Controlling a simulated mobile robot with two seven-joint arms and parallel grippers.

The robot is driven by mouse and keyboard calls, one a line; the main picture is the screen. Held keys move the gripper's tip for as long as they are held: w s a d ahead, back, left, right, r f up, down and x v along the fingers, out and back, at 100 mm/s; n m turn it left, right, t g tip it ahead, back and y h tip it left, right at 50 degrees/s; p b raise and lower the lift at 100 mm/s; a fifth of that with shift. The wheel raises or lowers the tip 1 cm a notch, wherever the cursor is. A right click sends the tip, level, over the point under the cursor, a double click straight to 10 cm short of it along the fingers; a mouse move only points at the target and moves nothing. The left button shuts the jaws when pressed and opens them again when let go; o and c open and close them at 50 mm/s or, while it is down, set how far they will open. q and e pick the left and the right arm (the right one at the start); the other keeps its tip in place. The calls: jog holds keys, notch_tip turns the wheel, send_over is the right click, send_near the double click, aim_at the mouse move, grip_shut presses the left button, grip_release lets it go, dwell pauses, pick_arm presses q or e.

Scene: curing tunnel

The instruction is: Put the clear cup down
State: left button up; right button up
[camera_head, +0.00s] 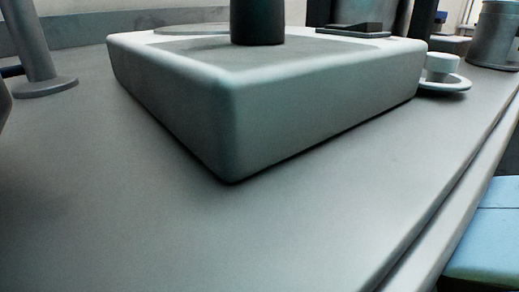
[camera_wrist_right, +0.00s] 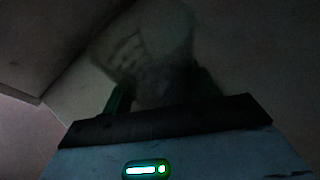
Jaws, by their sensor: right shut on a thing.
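The right wrist view is very dark. My right gripper (camera_wrist_right: 162,88) shows there with its two dark fingers pointing away from the camera. It is shut on a faint, see-through shape, which I take to be the clear cup (camera_wrist_right: 150,48). Its outline is blurred, and I cannot tell its tilt or whether it touches anything beneath. Neither gripper shows in the head view, and no clear cup can be made out there.
A thick pale block (camera_head: 240,105) with rounded edges stands on the grey table (camera_head: 215,235), with a dark cylinder (camera_head: 258,22) on it. A small white cup on a saucer (camera_head: 443,87) is to its right. A grey post (camera_head: 35,50) stands left. The front tabletop is clear.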

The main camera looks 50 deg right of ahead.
jog(key=shift+f, duration=0.15)
jog(key=shift+f, duration=0.35)
jog(key=o, duration=1.1)
jog(key=shift+c, duration=0.2)
jog(key=shift+r, duration=0.1)
